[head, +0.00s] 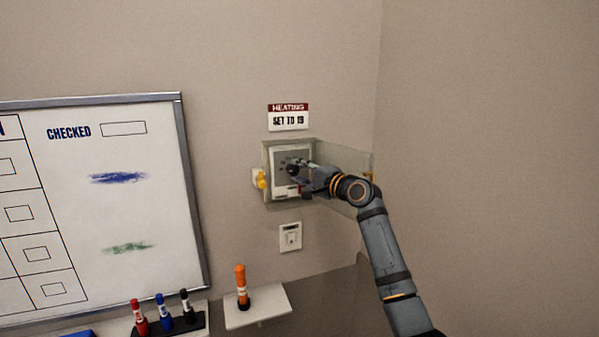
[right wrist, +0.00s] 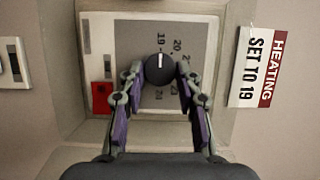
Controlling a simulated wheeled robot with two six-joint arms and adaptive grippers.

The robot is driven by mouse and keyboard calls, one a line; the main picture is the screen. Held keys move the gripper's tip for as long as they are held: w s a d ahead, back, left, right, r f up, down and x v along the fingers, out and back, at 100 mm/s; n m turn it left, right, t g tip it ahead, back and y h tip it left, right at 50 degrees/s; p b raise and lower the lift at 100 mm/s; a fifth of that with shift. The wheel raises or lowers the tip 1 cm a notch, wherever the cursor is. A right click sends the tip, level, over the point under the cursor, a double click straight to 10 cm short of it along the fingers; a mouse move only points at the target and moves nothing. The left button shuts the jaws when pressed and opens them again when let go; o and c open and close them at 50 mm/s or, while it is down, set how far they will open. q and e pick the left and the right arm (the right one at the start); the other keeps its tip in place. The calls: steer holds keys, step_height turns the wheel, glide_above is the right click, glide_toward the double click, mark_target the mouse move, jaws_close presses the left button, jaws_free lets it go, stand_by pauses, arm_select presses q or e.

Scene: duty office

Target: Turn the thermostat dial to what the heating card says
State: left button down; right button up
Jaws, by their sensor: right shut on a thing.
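The heating card (head: 288,119) on the wall reads "SET TO 19"; it also shows sideways in the right wrist view (right wrist: 256,68). Below it is the thermostat (head: 291,157), its clear cover (head: 345,157) swung open to the right. In the right wrist view, the black dial (right wrist: 159,69) has a white pointer line directed up the picture, roughly in line with the 19 mark (right wrist: 161,37). My right gripper (right wrist: 160,76) is shut on the dial, a finger on either side. In the head view, my right gripper (head: 297,172) hides part of the thermostat face. My left gripper is out of view.
A yellow part (head: 261,179) sits at the thermostat's left edge. A wall switch (head: 290,236) is below.

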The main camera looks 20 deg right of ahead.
steer(key=shift+f, duration=0.1)
steer(key=o, duration=1.2)
steer(key=shift+c, duration=0.2)
steer(key=v, duration=0.7)
steer(key=shift+s, duration=0.2)
